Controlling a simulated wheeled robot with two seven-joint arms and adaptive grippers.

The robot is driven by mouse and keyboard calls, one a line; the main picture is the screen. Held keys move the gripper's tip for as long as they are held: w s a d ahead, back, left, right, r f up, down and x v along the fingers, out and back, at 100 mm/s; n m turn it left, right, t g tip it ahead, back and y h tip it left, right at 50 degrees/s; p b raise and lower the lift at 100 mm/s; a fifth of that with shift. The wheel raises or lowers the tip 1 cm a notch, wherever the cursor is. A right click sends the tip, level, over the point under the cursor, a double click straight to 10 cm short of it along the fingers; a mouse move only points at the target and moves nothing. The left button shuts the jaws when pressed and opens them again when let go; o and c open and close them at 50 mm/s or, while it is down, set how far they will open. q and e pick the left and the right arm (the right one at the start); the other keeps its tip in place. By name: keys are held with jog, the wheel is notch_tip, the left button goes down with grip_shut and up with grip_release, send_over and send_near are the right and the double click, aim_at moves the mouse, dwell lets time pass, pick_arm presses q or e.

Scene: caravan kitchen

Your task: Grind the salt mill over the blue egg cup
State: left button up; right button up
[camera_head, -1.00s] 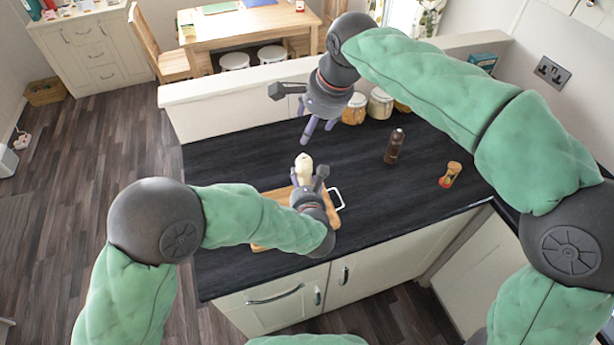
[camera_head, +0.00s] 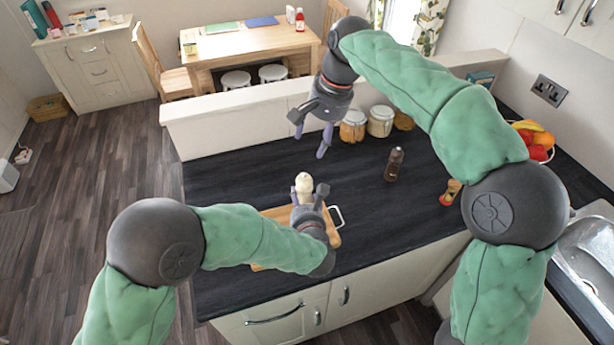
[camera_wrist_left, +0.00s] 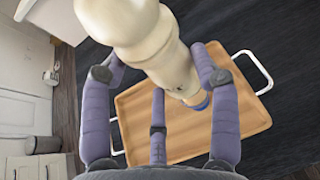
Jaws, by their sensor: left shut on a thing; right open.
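The cream salt mill (camera_head: 304,181) stands upright in my left gripper (camera_head: 308,195), which is shut on it above the wooden tray (camera_head: 277,214). In the left wrist view the mill (camera_wrist_left: 150,40) crosses between the fingers, with the tray (camera_wrist_left: 190,135) below. A small bit of blue, probably the blue egg cup (camera_wrist_left: 201,104), shows on the tray at the mill's lower end; the rest is hidden. I cannot make the cup out in the head view. My right gripper (camera_head: 311,137) is open and empty, fingers pointing down, above and behind the mill.
Lidded jars (camera_head: 353,126) stand at the counter's back by the low wall. A dark brown mill (camera_head: 394,164) and a small red-and-yellow jar (camera_head: 450,192) stand to the right. A fruit bowl (camera_head: 535,145) is at far right. The dark counter (camera_head: 235,170) is clear at left.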

aim_at(307, 176)
jog(key=f+n+g, duration=0.1)
jog(key=f+n, duration=0.2)
jog(key=f, duration=0.1)
jog(key=a+f+n+g, duration=0.1)
jog(key=f+n, duration=0.3)
jog(key=f, duration=0.1)
jog(key=a+f+n+g, duration=0.1)
jog(key=f+n, duration=0.2)
jog(key=f, duration=0.1)
jog(key=shift+f+y, duration=0.15)
jog(key=shift+y, duration=0.25)
dwell(0.3)
jog(key=c, duration=1.1)
